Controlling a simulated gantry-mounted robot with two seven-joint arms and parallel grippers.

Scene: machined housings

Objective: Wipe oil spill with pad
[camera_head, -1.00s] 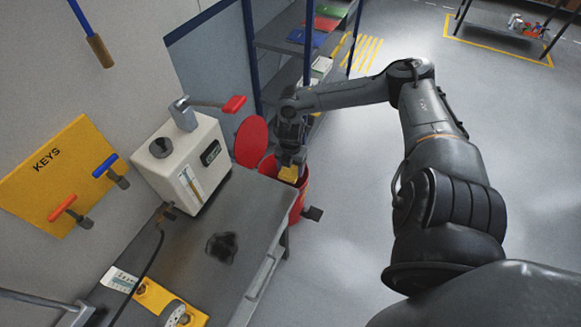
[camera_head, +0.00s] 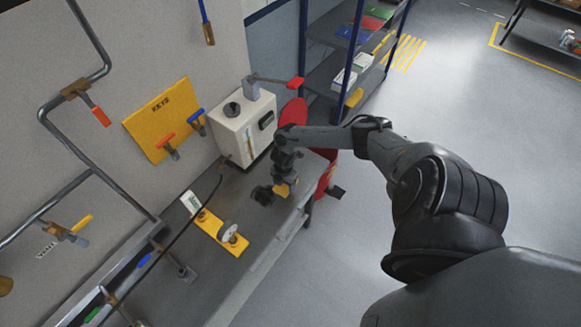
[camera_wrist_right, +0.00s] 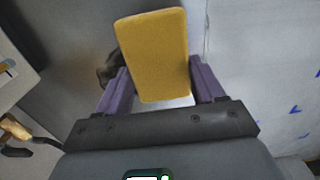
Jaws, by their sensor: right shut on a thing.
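The oil spill (camera_head: 262,195) is a dark patch on the grey bench top. A yellow pad (camera_head: 281,190) is in my right gripper (camera_head: 285,181), close to the right side of the spill. In the right wrist view the pad (camera_wrist_right: 152,55) stands between the two purple fingers of the gripper (camera_wrist_right: 162,85), which are shut on it. Part of the dark spill (camera_wrist_right: 108,70) shows there beside the pad. I cannot tell whether the pad touches the bench. My left gripper is not in view.
A red bin (camera_head: 326,180) stands beyond the bench's right edge. A white machine (camera_head: 246,130) with a red-handled lever stands at the back of the bench. A yellow plate with a gauge (camera_head: 228,233) lies left of the spill. Pipes and valves line the wall.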

